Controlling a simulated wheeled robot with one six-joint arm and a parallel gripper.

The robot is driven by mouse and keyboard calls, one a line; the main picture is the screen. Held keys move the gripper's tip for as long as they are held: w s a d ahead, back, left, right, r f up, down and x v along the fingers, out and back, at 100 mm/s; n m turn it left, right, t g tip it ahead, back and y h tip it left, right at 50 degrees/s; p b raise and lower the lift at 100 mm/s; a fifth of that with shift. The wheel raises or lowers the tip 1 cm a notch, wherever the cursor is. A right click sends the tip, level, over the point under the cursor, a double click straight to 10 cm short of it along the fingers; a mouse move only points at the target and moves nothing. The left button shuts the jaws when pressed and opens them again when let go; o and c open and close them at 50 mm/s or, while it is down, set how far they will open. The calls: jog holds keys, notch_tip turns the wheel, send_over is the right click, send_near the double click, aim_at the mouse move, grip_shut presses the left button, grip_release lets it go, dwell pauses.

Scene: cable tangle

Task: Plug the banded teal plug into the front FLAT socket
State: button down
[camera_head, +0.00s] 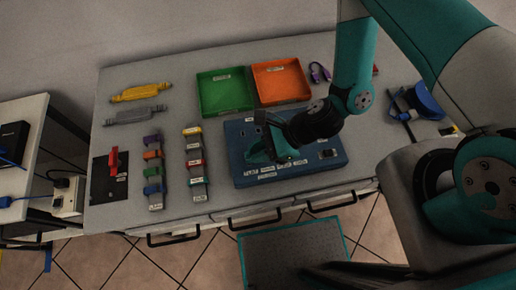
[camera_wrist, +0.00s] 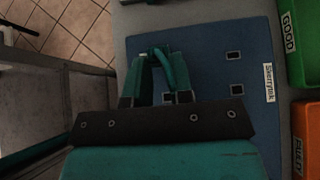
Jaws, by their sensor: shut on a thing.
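My gripper (camera_head: 268,148) is low over the left-middle part of the blue socket board (camera_head: 240,128). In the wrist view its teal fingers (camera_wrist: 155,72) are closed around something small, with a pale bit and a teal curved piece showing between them. This looks like the teal plug (camera_wrist: 160,58) and its cable; its band cannot be made out. Whether the plug touches the board is unclear. The board (camera_wrist: 215,30) shows several small dark sockets, including two (camera_wrist: 232,55) (camera_wrist: 237,89) right of the fingers. Which is the front FLAT socket cannot be read; the fingers hide part of the board.
A green tray (camera_head: 226,110) and an orange tray (camera_head: 281,99) stand behind the board. Two rows of coloured clips (camera_head: 153,171) (camera_head: 194,160) lie to its left.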

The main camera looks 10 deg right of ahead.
jog(key=shift+f+b, duration=0.9)
jog(key=shift+f, duration=0.2)
dwell(0.3)
jog(key=c, duration=0.9)
grip_release()
jog(key=shift+c, duration=0.2)
jog(key=shift+d+r, duration=0.35)
jog(key=shift+d, duration=0.1)
jog(key=p+v, duration=0.2)
jog(key=v, duration=1.4)
jog(key=shift+r, duration=0.15)
